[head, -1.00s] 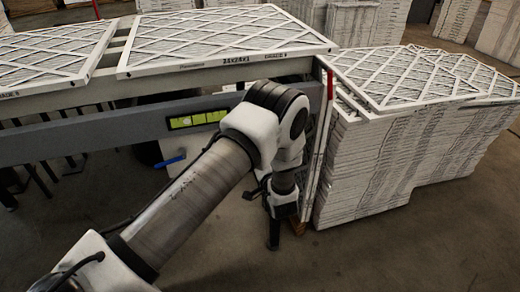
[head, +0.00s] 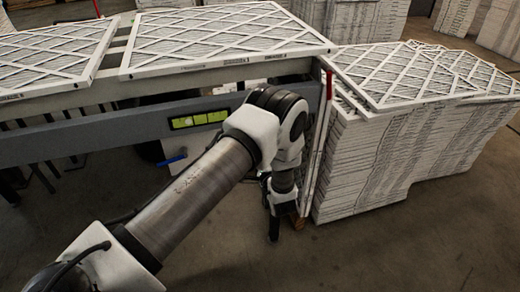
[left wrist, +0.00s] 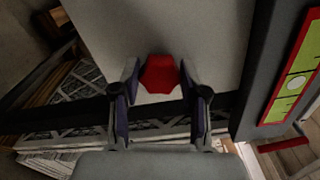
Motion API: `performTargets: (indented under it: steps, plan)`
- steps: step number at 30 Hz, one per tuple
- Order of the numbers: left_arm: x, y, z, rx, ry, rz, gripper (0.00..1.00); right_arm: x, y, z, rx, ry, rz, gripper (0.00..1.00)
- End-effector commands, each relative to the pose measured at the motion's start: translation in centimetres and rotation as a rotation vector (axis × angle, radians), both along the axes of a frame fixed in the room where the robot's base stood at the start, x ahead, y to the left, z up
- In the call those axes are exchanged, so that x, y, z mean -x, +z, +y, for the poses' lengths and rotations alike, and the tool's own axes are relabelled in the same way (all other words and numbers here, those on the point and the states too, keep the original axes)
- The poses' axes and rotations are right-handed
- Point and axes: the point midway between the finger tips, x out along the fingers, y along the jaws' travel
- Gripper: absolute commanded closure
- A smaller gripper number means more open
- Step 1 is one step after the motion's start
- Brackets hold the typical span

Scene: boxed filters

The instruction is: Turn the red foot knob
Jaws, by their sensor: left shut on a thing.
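The red foot knob (left wrist: 160,75) shows in the left wrist view as a faceted red piece against a pale grey surface. My left gripper (left wrist: 160,70) has one finger on each side of it and is shut on it. In the head view my left gripper (head: 275,222) points down low beside the end of the grey conveyor frame (head: 110,133). The knob is hidden there behind my arm and wrist. My right gripper is in neither view.
Framed filters (head: 225,38) lie on top of the conveyor. A tall stack of white filters (head: 370,180) stands close to the right of my gripper. A yellow-green label panel (head: 198,119) is on the frame. Open floor lies in front.

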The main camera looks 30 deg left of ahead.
Motion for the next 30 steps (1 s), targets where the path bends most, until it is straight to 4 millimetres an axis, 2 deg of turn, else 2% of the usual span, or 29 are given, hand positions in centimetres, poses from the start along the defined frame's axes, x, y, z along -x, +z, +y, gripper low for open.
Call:
performTargets:
  steps: [13,30]
  plan:
    - [-0.06,0.07,-0.01,-0.189,0.000,0.220,0.91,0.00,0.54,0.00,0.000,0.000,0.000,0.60]
    - [-0.05,0.02,-0.01,-0.228,-0.001,0.266,0.91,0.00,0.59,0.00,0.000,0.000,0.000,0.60]
